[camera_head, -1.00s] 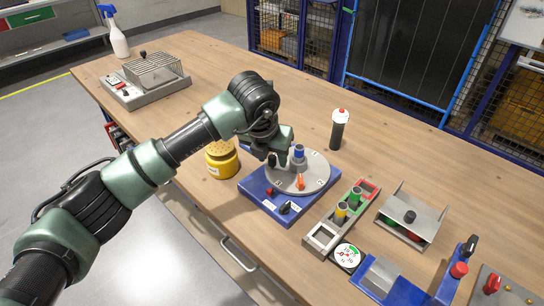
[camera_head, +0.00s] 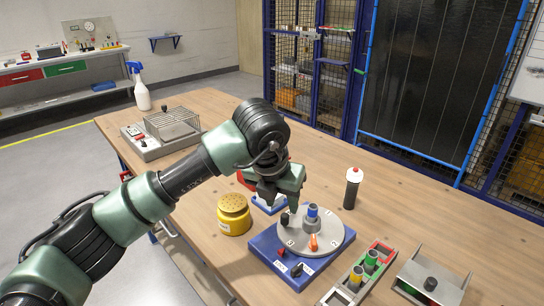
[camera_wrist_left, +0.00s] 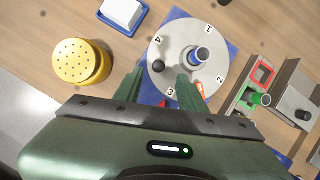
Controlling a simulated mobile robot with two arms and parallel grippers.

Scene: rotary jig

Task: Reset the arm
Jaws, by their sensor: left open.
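The rotary jig has a blue base (camera_head: 293,279) and a grey round disc (camera_head: 318,245) with numbers around its rim. The disc carries a blue-topped cylinder (camera_head: 312,212) in a grey holder, an upright black knob (camera_head: 284,218) and an orange piece (camera_head: 313,242). My left gripper (camera_head: 278,200) is above the disc's far left side, pointing down. In the left wrist view its two fingers (camera_wrist_left: 160,88) are apart and nothing is between them. The black knob (camera_wrist_left: 158,67) shows just beyond the fingertips. My right gripper is not in view.
A yellow perforated pot (camera_head: 234,215) stands left of the jig. A white block in a blue tray (camera_wrist_left: 123,14) is behind the gripper. A rack with coloured tubes (camera_head: 362,275) and a grey fixture (camera_head: 430,285) are at the right.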

